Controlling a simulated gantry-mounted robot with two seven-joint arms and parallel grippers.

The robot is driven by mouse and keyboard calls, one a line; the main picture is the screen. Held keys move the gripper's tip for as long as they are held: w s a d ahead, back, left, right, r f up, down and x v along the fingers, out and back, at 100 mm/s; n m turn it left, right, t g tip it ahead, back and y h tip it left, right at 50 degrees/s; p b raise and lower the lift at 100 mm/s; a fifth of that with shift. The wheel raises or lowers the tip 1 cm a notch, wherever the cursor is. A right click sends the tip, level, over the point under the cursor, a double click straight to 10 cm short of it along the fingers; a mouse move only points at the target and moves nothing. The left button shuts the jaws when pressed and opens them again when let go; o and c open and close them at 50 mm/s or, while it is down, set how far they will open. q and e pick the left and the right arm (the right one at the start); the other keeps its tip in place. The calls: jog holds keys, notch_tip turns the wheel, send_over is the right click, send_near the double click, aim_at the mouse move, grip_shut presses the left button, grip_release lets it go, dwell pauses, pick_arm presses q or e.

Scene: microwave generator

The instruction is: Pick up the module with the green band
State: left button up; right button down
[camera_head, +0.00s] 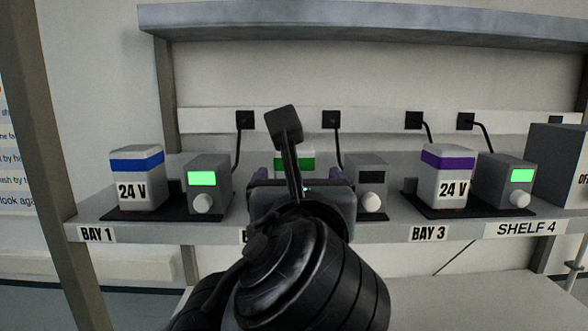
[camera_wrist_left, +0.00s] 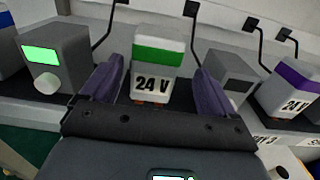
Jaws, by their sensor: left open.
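The module with the green band (camera_wrist_left: 158,58) is a white block marked 24 V, standing upright in the middle bay in the left wrist view. In the head view only part of its green band (camera_head: 308,163) shows behind my left gripper (camera_head: 298,174). My left gripper is open, with its purple fingers on either side of the module in the left wrist view (camera_wrist_left: 156,68). My right gripper is not in view.
A blue-banded module (camera_head: 137,180) stands in Bay 1 and a purple-banded module (camera_head: 445,178) in Bay 3. Grey units with knobs stand beside the modules; the middle unit (camera_head: 372,180) has a dark display, the others are lit green. Cables and an upper shelf (camera_head: 360,22) are behind and above.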

pick_arm(q)
jog(key=shift+w+a+r+p, duration=0.1)
jog(key=shift+w+a+p, duration=0.05)
jog(key=shift+w+p, duration=0.45)
jog(key=w+p, duration=0.2)
jog(key=w, duration=0.1)
jog(key=shift+a, duration=0.2)
jog(key=shift+w, duration=0.55)
jog(key=shift+f, duration=0.2)
jog(key=shift+c, duration=0.3)
jog(key=c, duration=0.9)
jog(key=shift+c, duration=1.2)
jog(key=shift+r, duration=0.15)
